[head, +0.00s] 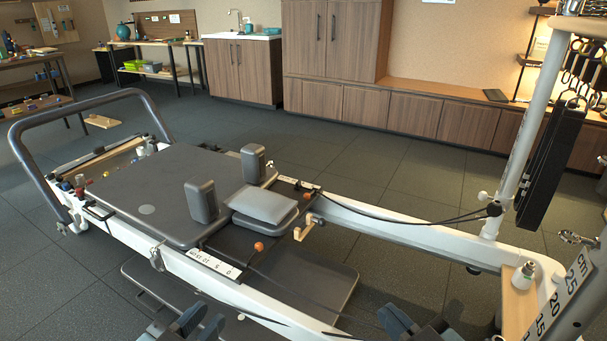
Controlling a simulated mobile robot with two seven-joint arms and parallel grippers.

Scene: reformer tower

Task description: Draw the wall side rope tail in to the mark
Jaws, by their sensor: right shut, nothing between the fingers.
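A dark rope (400,219) runs along the far, wall side of the reformer from the shoulder-rest area to a pulley (494,209) on the white upright. An orange bead (307,196) sits at its carriage end, beside a small white marked strip (297,183). A second orange bead (258,246) lies on the near side, by a white numbered scale (215,263). My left gripper (190,322) is low at the bottom edge, partly cut off, its finger gap unclear. My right gripper (408,322) is shut and empty at the bottom edge, well short of the rope.
The grey carriage (165,190) with two upright shoulder rests and a padded headrest (264,204) fills the frame's middle. A cm ruler (560,305) is at lower right. Floor beyond the rail is clear.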

